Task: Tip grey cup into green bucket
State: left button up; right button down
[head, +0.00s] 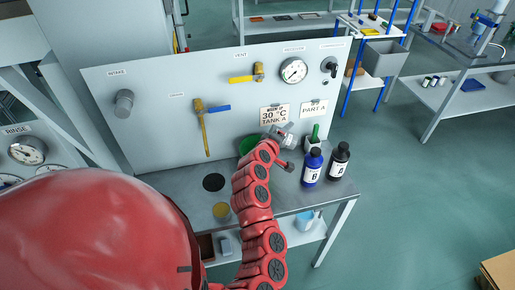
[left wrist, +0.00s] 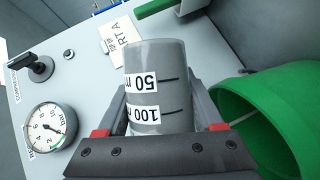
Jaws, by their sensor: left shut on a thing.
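The grey cup (head: 286,138) is tilted above the bench in front of the panel. In the left wrist view the cup (left wrist: 158,75) shows white labels reading 50 and 100 upside down. My left gripper (left wrist: 160,118) is shut on it, with a finger on each side. The green bucket (head: 247,145) stands against the panel, left of the cup and partly hidden by my red arm. In the left wrist view the bucket's open rim (left wrist: 226,110) is close on the right of the cup. The cup's contents are hidden. My right gripper is not in view.
A blue bottle B (head: 312,168) and a black bottle A (head: 339,162) stand at the bench's right end. Panel valves and a gauge (head: 293,70) are above. A black disc (head: 213,182) and a yellow disc (head: 221,210) lie left on the bench.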

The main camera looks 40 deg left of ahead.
pick_arm(q)
jog(key=shift+s+a+r+n+t+b, duration=0.2)
jog(key=shift+a+n+b, duration=0.2)
jog(key=shift+b, duration=0.35)
jog(key=shift+s+a+r+n+t+b, duration=0.2)
jog(key=shift+a+n+b, duration=0.15)
jog(key=shift+b, duration=0.4)
dwell(0.6)
jog(key=shift+a+f+n+t+h+b, duration=0.25)
jog(key=shift+f+n+h+b, duration=0.2)
jog(key=shift+b, duration=0.85)
